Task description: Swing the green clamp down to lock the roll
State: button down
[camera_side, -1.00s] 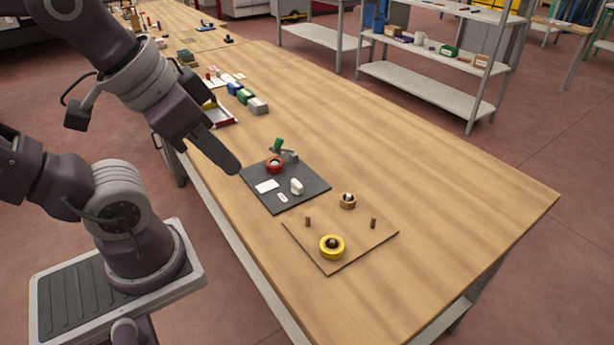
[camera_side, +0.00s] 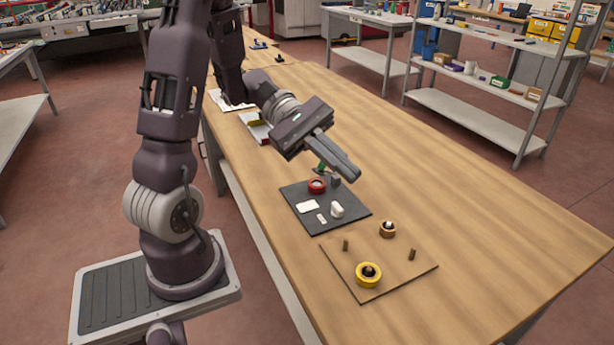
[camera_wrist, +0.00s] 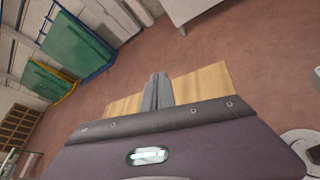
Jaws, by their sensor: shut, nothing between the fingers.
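The green clamp (camera_side: 321,168) shows in the side view at the back of the dark board (camera_side: 298,202), largely hidden behind my gripper. A red roll (camera_side: 317,185) sits on the board just in front of it. My gripper (camera_side: 352,174) is shut and empty, pointing right and down, and appears in front of the clamp; I cannot tell whether they touch. In the wrist view my shut fingers (camera_wrist: 158,82) show with only the table edge and floor beyond; the clamp and roll are not in that view.
On the dark board are white pieces (camera_side: 337,209). A thin wooden board (camera_side: 397,272) in front carries a yellow roll (camera_side: 368,274) and two pegs. The table's right side (camera_side: 480,200) is clear.

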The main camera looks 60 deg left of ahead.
jog(key=w+a+f+n+t+y, duration=0.1)
jog(key=w+a+f+n+t, duration=0.1)
jog(key=a+f+n+t, duration=0.25)
jog(key=w+a+f+n+t+y, duration=0.25)
jog(key=a+n, duration=0.25)
jog(key=a, duration=0.3)
jog(key=s+a+f+n+t+y, duration=0.1)
jog(key=s+a+f+n+y, duration=0.1)
jog(key=a+f+n+y, duration=0.1)
jog(key=s+a+f+n+t+y, duration=0.1)
jog(key=s+a+f+n+y, duration=0.2)
jog(key=a+f, duration=0.2)
jog(key=s+a+f+n+t+y, duration=0.1)
jog(key=s+a+f+n+y, duration=0.1)
jog(key=a, duration=0.5)
jog(key=shift+s+a+f+n+y, duration=0.1)
jog(key=shift+a+f+n+y, duration=0.1)
jog(key=shift+f+n+y, duration=0.35)
jog(key=shift+s+a+f+n+y, duration=0.1)
jog(key=shift+a+f+n+y, duration=0.15)
jog(key=shift+f, duration=0.4)
jog(key=shift+d, duration=0.1)
jog(key=x, duration=1)
jog(key=shift+w+r, duration=0.1)
jog(key=shift+r, duration=0.05)
jog(key=shift+r, duration=0.1)
